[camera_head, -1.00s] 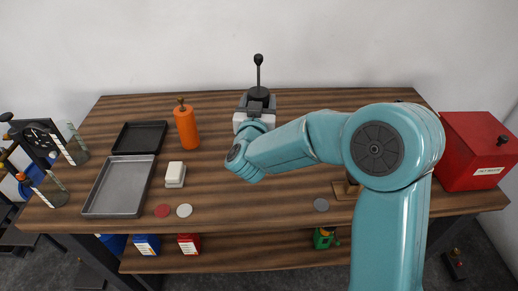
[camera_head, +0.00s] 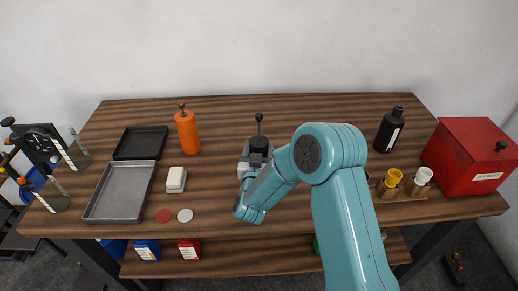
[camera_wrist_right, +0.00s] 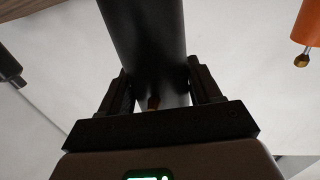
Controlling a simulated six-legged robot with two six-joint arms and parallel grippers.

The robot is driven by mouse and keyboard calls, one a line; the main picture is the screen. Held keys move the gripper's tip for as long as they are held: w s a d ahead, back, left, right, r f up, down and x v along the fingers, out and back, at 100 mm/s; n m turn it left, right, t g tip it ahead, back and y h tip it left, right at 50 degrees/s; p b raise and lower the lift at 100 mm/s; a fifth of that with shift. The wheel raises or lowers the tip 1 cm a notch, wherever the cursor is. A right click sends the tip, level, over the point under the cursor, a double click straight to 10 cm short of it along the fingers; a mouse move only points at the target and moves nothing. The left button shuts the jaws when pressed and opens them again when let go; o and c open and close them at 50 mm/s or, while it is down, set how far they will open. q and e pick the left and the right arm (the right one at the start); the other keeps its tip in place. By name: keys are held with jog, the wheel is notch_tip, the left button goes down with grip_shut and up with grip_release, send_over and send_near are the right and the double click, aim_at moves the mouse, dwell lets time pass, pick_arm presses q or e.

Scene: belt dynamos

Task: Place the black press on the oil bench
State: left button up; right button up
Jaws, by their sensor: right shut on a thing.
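The black press (camera_head: 259,146) has a thin rod and a round black knob on top, and stands upright in my right gripper (camera_head: 256,158) near the middle of the head view. In the right wrist view the black press (camera_wrist_right: 150,35) is a dark cylinder between the two fingers of the right gripper (camera_wrist_right: 161,80), which is shut on it. The wooden bench (camera_head: 310,120) lies under and behind it; no label shows which bench is the oil bench. My arm hides the press's base, so I cannot tell whether it touches the wood. My left gripper is out of view.
An orange cylinder (camera_head: 187,132), black tray (camera_head: 141,141), grey tray (camera_head: 119,192) and white block (camera_head: 176,179) stand to the left. A black bottle (camera_head: 389,132), yellow cup (camera_head: 393,178) and red box (camera_head: 470,157) stand right. The bench's back middle is clear.

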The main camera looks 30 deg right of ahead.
jog(key=shift+r, duration=0.1)
jog(key=o, duration=1.6)
jog(key=shift+f, duration=0.2)
jog(key=shift+c, duration=0.2)
jog(key=shift+r, duration=0.3)
jog(key=b+v, duration=0.3)
jog(key=v, duration=0.9)
jog(key=shift+w+f, duration=0.1)
jog(key=shift+f, duration=0.1)
